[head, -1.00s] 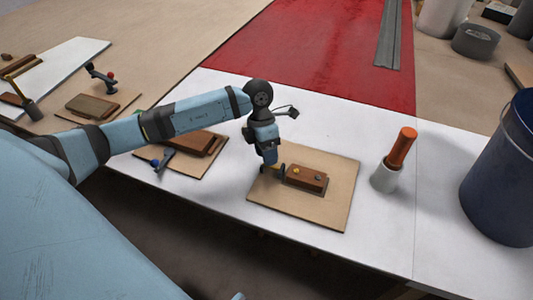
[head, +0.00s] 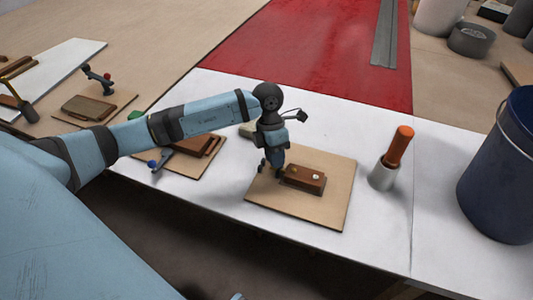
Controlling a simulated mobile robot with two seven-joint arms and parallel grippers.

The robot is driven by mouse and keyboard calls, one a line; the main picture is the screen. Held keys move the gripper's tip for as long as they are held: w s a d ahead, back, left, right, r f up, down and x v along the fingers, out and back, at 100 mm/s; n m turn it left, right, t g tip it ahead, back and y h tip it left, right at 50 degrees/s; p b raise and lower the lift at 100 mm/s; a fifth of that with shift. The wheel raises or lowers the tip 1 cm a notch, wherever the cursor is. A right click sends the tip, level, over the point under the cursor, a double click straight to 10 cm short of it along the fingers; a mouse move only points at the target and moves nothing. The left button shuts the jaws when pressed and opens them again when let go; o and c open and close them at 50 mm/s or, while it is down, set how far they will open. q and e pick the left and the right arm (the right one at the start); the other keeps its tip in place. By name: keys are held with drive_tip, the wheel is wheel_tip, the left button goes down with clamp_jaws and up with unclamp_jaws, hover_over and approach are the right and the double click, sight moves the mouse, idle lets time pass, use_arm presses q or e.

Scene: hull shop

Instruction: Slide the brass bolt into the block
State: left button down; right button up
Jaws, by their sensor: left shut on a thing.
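The brown wooden block (head: 312,187) sits on a square plywood board (head: 320,213) on the white-topped bench. Small bright fittings show on top of the block. My left gripper (head: 281,176) points down at the block's left end and is shut. The brass bolt cannot be made out now; the jaws and the wrist hide what they hold. I cannot tell whether the bolt is inside the block. My right gripper is out of view.
An orange-handled tool stands in a grey cup (head: 382,176) right of the board. A dark blue bucket (head: 500,170) is at the far right. Another board with a brown block (head: 192,146) and a blue-knobbed clamp lies left. White bench top between board and cup is clear.

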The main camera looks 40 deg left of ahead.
use_arm(q)
drive_tip(key=c, duration=1.3)
unclamp_jaws()
drive_tip(key=shift+d, duration=0.2)
drive_tip(key=o, duration=0.3)
drive_tip(key=shift+d, duration=0.1)
drive_tip(key=shift+r, duration=0.2)
drive_tip(key=p+v, duration=0.1)
drive_tip(key=v, duration=1.2)
drive_tip(key=shift+a+r, duration=0.2)
drive_tip(key=shift+a, duration=0.1)
drive_tip(key=shift+w, duration=0.1)
